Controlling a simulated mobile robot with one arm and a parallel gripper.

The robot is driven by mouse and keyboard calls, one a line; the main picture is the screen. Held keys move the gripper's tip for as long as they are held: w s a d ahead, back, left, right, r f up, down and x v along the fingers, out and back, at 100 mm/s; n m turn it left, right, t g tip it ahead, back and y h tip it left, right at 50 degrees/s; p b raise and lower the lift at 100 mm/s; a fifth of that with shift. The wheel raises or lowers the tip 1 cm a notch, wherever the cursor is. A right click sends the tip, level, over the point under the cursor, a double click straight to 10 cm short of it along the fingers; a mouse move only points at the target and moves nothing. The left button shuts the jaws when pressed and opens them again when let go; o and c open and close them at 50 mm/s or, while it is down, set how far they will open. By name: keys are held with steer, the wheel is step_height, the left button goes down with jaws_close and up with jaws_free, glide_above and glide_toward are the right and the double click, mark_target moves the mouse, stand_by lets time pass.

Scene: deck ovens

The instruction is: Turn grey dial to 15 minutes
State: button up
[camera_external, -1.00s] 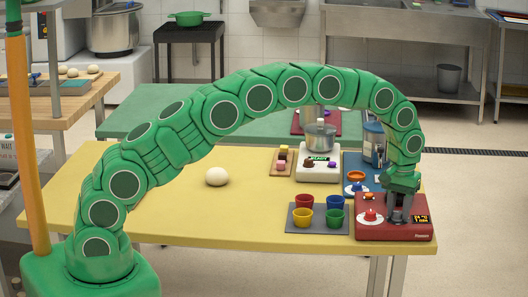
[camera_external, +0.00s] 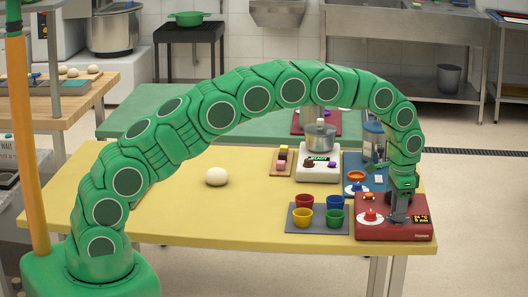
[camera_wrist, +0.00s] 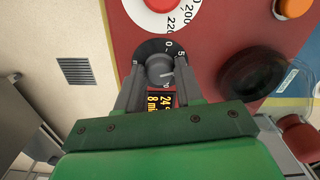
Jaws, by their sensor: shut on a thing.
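The grey dial (camera_wrist: 160,69) sits on a red control box (camera_external: 380,232) at the right front of the yellow table. In the wrist view its white pointer line faces to the right, and the black scale around it shows 0 and 5; the rest is partly hidden. My gripper (camera_wrist: 158,82) is shut on the dial, one finger on each side. In the external view my gripper (camera_external: 398,216) comes down onto the box from above and hides the dial. An orange-lit display (camera_wrist: 160,101) beside the dial is partly covered; a figure 8 shows on its minutes line.
A red dial (camera_external: 371,216) on a white ring and an orange button (camera_external: 369,198) are on the same box. A dark round thing (camera_wrist: 249,76) lies close to my right finger in the wrist view. Coloured cups on a grey tray (camera_external: 291,225) stand to the left.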

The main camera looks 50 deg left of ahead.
steer(key=m, duration=0.5)
steer(key=shift+m, duration=2.6)
steer(key=o, duration=1)
step_height(320, 180, up, 7)
steer(key=shift+w+f, duration=0.1)
steer(key=shift+r, duration=0.5)
